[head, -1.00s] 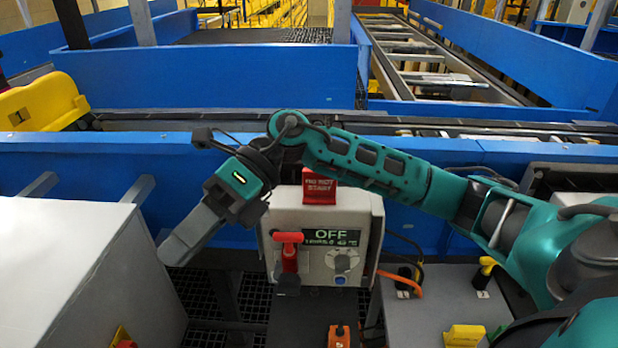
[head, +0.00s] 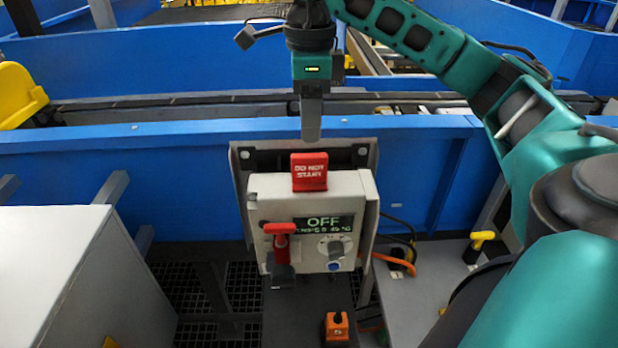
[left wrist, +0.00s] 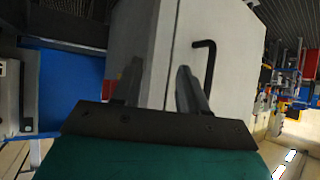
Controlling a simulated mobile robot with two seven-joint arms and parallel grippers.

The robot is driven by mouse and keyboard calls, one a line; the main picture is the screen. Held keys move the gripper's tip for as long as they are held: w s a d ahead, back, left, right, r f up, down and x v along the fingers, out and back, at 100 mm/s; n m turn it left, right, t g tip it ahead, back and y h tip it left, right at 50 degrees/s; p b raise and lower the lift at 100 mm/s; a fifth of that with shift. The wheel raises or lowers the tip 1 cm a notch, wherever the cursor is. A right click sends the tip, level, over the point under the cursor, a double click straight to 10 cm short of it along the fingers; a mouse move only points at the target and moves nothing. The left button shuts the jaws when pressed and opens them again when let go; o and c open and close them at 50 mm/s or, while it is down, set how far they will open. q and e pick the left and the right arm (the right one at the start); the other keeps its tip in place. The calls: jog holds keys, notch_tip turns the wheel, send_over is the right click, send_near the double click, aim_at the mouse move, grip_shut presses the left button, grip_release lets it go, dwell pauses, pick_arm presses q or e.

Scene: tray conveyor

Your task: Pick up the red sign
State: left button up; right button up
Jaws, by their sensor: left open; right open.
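The red sign (head: 309,171), lettered "DO NOT START", stands upright on top of the grey control box (head: 262,190) in the head view. My right gripper (head: 311,138) points straight down just above the sign, with a small gap between them. Its fingers overlap edge-on, so the opening between them does not show here. Nothing shows held in it. My left gripper (left wrist: 157,88) shows in the left wrist view, with its two fingers apart and nothing between them. It faces a pale cabinet (left wrist: 225,45) with a black handle. The left arm is not in the head view.
The control box has a red switch handle (head: 280,229), a display reading OFF and a knob (head: 335,248). A blue conveyor wall (head: 130,150) runs behind it. A white cabinet (head: 50,240) stands at left. A yellow-topped lever (head: 481,238) stands on the right.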

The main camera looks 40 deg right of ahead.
aim_at(309, 155)
notch_tip(309, 155, down, 4)
jog(key=shift+r+b, duration=0.1)
jog(key=shift+b, duration=0.45)
jog(key=shift+a+f, duration=0.1)
jog(key=shift+f, duration=2.55)
pick_arm(q)
notch_tip(309, 155, down, 2)
jog(key=shift+f, duration=0.25)
jog(key=shift+w+r, duration=0.1)
jog(key=shift+w, duration=0.05)
pick_arm(e)
grip_shut()
